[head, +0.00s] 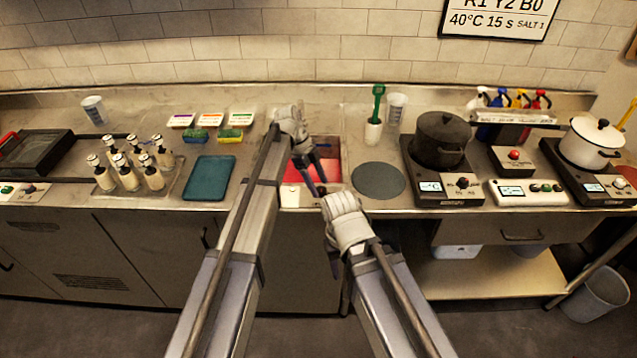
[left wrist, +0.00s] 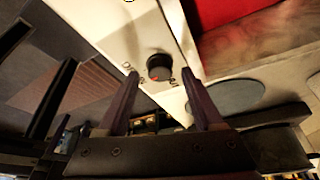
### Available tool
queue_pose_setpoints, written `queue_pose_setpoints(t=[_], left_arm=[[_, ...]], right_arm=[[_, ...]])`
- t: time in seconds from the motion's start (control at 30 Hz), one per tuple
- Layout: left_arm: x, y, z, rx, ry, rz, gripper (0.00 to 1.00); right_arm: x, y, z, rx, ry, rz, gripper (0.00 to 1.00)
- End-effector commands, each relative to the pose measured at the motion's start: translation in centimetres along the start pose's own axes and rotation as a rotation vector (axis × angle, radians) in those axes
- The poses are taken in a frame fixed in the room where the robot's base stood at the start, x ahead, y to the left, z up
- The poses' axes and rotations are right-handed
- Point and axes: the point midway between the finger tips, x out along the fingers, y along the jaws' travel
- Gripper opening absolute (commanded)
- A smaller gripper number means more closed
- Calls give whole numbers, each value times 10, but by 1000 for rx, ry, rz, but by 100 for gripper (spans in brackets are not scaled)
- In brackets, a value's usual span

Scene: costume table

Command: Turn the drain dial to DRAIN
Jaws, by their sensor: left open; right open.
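The drain dial (left wrist: 158,66) is a round black knob with a red mark on a white panel (left wrist: 112,25), in the left wrist view. Partly hidden lettering sits on both sides of it; a "D" shows at the left. I cannot tell the exact setting. My left gripper (left wrist: 160,74) is open, its two fingers on either side of the dial; contact is not clear. In the head view my left gripper (head: 317,182) is at the front edge of the sink (head: 331,143), which holds red liquid. My right gripper (head: 333,262) is open and empty in front of the counter, its fingers mostly hidden by its own hand.
A grey round mat (head: 379,181) lies right of the sink, with a black pot (head: 441,140) on a burner beyond it. A teal tray (head: 209,178) and several bottles (head: 128,165) stand to the left.

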Motion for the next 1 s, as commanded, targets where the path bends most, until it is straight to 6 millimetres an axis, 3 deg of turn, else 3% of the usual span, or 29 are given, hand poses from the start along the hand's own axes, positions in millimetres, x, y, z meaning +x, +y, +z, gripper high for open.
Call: queue_pose_setpoints(t=[0.5, 1.0], left_arm=[[-67, 0, -1, 0, 0, 0, 68], [-69, 0, 0, 0, 0, 1, 68]], right_arm=[[-62, 6, 4, -1, 0, 0, 50], [-63, 6, 4, -1, 0, 0, 50]])
